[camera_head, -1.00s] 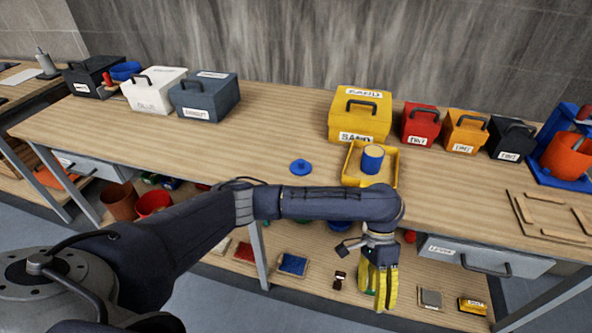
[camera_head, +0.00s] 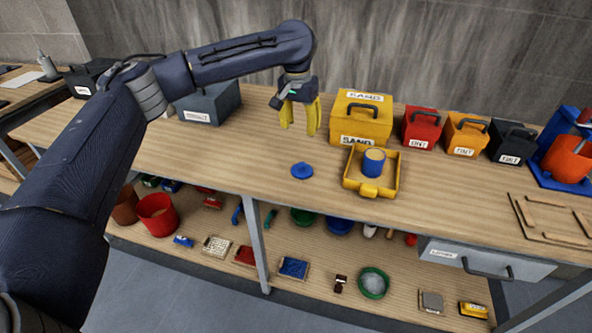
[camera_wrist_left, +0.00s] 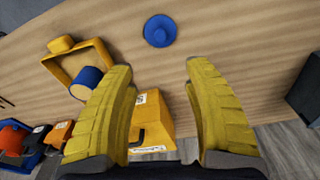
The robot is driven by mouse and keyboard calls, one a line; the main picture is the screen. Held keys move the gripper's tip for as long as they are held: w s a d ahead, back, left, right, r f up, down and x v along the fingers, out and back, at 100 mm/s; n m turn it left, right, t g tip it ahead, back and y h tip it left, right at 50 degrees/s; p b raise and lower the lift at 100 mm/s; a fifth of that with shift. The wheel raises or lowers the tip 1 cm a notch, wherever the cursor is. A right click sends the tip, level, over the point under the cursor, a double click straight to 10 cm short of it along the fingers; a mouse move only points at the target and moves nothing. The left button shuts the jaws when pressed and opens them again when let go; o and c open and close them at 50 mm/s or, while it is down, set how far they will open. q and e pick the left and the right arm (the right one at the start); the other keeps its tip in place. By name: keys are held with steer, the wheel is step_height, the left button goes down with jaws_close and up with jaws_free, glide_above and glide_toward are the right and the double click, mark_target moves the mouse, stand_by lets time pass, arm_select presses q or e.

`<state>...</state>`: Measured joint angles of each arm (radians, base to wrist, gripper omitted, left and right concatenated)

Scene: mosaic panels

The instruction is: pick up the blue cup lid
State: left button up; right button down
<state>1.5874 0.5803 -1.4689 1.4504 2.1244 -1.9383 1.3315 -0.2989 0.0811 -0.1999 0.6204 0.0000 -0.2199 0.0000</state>
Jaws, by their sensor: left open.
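The blue cup lid (camera_head: 302,170) lies flat on the wooden table, left of a yellow tray (camera_head: 350,184). A blue cup (camera_head: 373,163) stands in that tray and holds something pale. My left gripper (camera_head: 300,131), with yellow fingers, is open and empty above the table, behind the lid in the head view. In the left wrist view the lid (camera_wrist_left: 159,31) shows with a small knob, beyond and between the spread fingers (camera_wrist_left: 160,72). Nothing hides the lid. My right gripper is not in view.
A yellow sand box (camera_head: 361,118) stands close to the right of my left gripper. Red (camera_head: 421,127), orange (camera_head: 466,133) and dark boxes stand further right. A dark grey box (camera_head: 209,104) is behind my left arm. The table around the lid is clear.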

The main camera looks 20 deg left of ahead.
mark_target(302, 164)
arm_select(q)
steer(key=f, duration=0.4)
steer(key=w+f, duration=0.1)
steer(key=f, duration=0.6)
steer(key=shift+w+f, duration=0.2)
steer(key=shift+f, duration=0.15)
steer(key=shift+w+d+f, duration=0.1)
steer(key=shift+f, duration=1.25)
steer(key=shift+w+f, duration=0.1)
steer(key=shift+f, duration=1.2)
steer(key=shift+c, duration=0.5)
jaws_close()
